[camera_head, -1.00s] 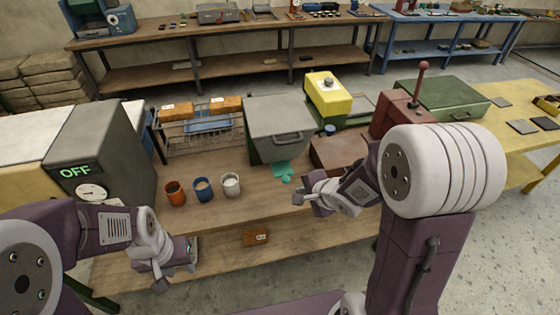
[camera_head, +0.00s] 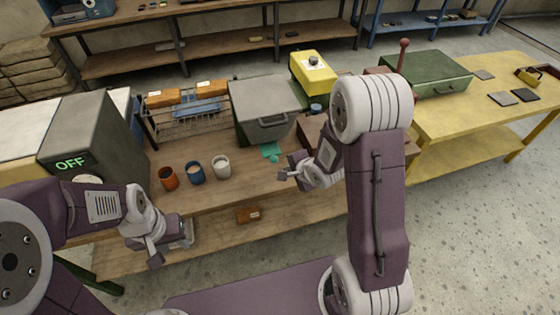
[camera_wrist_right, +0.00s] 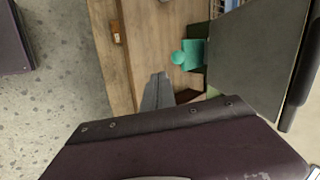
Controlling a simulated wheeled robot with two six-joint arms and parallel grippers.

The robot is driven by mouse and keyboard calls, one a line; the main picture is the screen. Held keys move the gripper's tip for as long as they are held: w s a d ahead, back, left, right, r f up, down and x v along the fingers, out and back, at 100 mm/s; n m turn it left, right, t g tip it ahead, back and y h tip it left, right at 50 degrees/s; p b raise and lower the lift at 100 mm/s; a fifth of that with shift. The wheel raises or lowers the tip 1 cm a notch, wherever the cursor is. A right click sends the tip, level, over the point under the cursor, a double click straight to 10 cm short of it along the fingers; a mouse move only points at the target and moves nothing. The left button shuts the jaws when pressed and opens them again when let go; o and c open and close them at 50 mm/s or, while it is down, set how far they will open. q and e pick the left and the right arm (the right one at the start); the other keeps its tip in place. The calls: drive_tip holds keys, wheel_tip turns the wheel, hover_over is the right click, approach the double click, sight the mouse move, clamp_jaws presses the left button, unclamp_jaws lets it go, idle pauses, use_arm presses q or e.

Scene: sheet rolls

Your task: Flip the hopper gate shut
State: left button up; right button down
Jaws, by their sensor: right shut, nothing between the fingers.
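The hopper is a grey box (camera_head: 262,98) with a handle on its front, on the wooden bench. A teal piece (camera_head: 271,151), which looks like the gate, sticks out below its front; it also shows in the right wrist view (camera_wrist_right: 190,54), beside the dark hopper side (camera_wrist_right: 255,60). My right gripper (camera_head: 284,174) is shut and empty, just in front of the teal piece and apart from it; its fingers show in the right wrist view (camera_wrist_right: 157,88). My left gripper (camera_head: 153,254) is low at the bench's front left, away from the hopper; its jaw opening is unclear.
Orange (camera_head: 168,179), blue (camera_head: 195,174) and white (camera_head: 221,168) cups stand left of the hopper. A grey machine reading OFF (camera_head: 90,135) and a wire rack (camera_head: 185,125) are further left. A yellow box (camera_head: 313,72) stands behind right. My right arm covers part of the bench.

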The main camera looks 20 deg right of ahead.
use_arm(q)
drive_tip(key=shift+w+r+p, duration=0.1)
drive_tip(key=shift+r+p, duration=0.35)
drive_tip(key=shift+p, duration=0.1)
use_arm(e)
drive_tip(key=w+a+f, duration=0.1)
drive_tip(key=w+f, duration=0.3)
drive_tip(key=w, duration=0.2)
drive_tip(key=shift+w+a, duration=0.35)
drive_tip(key=shift+w, duration=0.05)
